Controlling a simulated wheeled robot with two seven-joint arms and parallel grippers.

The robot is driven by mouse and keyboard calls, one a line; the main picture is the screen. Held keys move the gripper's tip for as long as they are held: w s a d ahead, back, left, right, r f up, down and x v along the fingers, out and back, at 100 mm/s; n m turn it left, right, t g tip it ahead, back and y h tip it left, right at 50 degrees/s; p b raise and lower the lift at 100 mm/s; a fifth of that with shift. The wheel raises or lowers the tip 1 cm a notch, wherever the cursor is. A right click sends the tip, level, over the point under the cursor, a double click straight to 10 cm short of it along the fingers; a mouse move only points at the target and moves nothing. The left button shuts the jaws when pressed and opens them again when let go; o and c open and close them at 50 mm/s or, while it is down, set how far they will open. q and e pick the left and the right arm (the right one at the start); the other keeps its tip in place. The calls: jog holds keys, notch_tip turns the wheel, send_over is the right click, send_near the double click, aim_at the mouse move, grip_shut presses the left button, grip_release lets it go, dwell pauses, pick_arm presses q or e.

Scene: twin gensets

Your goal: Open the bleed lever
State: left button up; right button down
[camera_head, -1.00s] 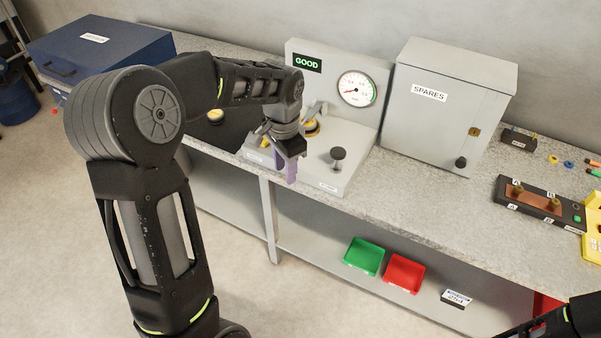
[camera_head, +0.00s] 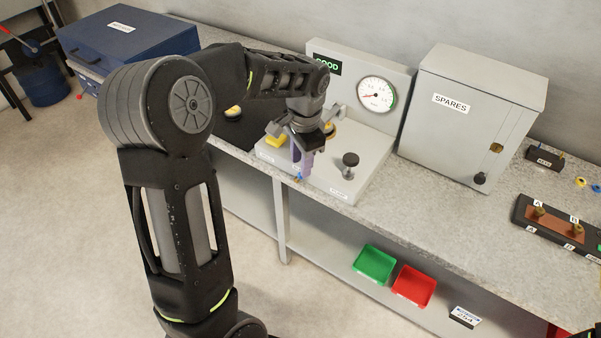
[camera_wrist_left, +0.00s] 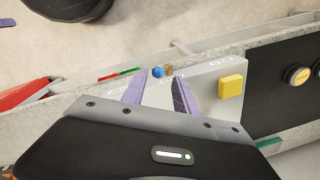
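The bleed lever appears to be the small blue handle (camera_head: 299,177) on a brass fitting at the front of the grey gauge stand (camera_head: 368,150). The blue handle also shows in the left wrist view (camera_wrist_left: 158,72), with brass beside it. My left gripper (camera_head: 302,165) is over the stand's front edge, just above the handle in the picture. In the left wrist view its purple fingers (camera_wrist_left: 160,90) are apart, and the handle shows between and beyond them. I see no contact. The lever's exact angle is too small to tell. My right gripper is out of view.
The stand carries a round gauge (camera_head: 376,94), a black knob (camera_head: 350,160), a yellow button (camera_wrist_left: 232,88) and a partly hidden "GOOD" display (camera_head: 327,65). A grey SPARES cabinet (camera_head: 468,115) stands to the right. Green (camera_head: 374,263) and red (camera_head: 413,286) trays lie on the lower shelf.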

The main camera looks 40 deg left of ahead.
aim_at(300, 177)
pick_arm(q)
jog(key=f, duration=0.5)
jog(key=shift+w+a+f, duration=0.15)
jog(key=shift+a, duration=0.1)
